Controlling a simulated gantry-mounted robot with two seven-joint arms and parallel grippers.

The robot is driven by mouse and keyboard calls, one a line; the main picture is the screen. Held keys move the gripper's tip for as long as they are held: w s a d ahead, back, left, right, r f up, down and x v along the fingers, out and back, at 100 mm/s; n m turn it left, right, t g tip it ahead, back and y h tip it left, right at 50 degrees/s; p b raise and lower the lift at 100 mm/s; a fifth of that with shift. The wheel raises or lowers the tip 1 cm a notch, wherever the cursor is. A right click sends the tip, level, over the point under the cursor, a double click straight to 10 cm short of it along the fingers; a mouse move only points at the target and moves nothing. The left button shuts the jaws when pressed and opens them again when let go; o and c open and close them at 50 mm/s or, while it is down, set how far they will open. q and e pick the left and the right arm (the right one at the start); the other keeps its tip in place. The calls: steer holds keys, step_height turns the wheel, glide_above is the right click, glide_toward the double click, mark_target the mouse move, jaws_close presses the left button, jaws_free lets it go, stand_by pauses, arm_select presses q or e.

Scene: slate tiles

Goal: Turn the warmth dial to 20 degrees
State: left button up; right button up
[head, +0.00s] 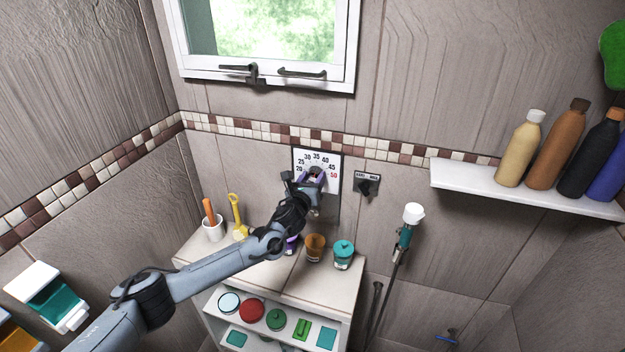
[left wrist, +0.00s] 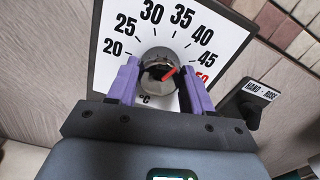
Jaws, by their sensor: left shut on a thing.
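The warmth dial is a white plate (head: 335,157) on the tiled back wall, marked from 20 at left to a red 50 at right; it also fills the top of the left wrist view (left wrist: 110,28). Its round metal knob (left wrist: 157,59) has a red pointer aimed right, around 45 to 50. My left gripper (head: 313,179) is at the dial, its purple fingers (left wrist: 160,84) shut on the knob from both sides. In the head view the gripper hides much of the knob. My right gripper is not in view.
A black hand/rose selector (head: 367,185) sits just right of the dial. Below is a white cabinet (head: 330,285) with cups on top, including a teal-lidded one (head: 343,254).

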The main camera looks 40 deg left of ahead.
arm_select(q)
steer(key=n, duration=0.5)
steer(key=shift+n, duration=0.3)
steer(key=n, duration=1)
steer(key=shift+n+p, duration=0.4)
steer(key=n, duration=0.5)
steer(key=shift+n, duration=0.3)
steer(key=shift+p, duration=0.3)
steer(key=o, duration=1)
steer(key=shift+o, duration=0.2)
steer(key=shift+s, duration=0.1)
